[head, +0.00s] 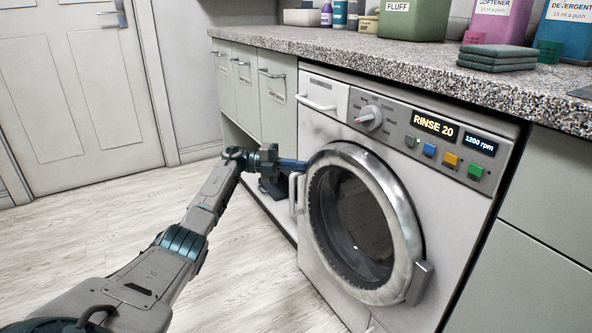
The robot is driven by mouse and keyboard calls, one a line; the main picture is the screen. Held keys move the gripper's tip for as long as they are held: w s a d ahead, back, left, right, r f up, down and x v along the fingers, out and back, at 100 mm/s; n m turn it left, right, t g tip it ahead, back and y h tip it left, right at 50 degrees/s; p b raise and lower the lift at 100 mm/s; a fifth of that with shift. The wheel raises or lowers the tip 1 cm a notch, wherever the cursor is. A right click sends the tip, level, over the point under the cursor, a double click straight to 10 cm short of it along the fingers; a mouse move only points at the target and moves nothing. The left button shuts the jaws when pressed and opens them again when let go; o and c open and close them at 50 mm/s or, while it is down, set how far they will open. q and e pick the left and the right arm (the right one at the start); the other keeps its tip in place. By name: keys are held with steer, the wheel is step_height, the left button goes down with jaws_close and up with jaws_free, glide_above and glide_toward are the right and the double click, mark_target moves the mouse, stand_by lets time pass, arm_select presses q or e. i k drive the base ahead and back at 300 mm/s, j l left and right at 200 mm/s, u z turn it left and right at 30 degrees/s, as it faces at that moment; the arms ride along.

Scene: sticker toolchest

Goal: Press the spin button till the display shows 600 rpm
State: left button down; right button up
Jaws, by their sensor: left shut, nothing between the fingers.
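The washing machine (320,130) stands under the counter. Its amber display (435,125) reads RINSE 20, and the small blue display (479,145) beside it reads 1200 rpm. Below the displays is a row of buttons: grey (409,140), blue (429,150), yellow (450,160) and green (475,171). Their labels are too small to read, so I cannot tell which is spin. My left gripper (303,163) is shut and empty at the upper left of the round door, left of and below the buttons. Whether it touches the door is unclear. My right gripper is out of view.
A round dial (370,117) sits left of the displays. The round door (365,222) is closed. The speckled counter (400,60) overhangs the panel and holds bottles, tubs and folded green cloths (497,58). The floor at left is clear.

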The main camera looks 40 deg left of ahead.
mark_target(428, 148)
steer(key=j, duration=0.55)
steer(key=k+j, duration=0.1)
steer(key=j, duration=0.25)
steer(key=k+j, duration=0.1)
steer(key=j, duration=0.25)
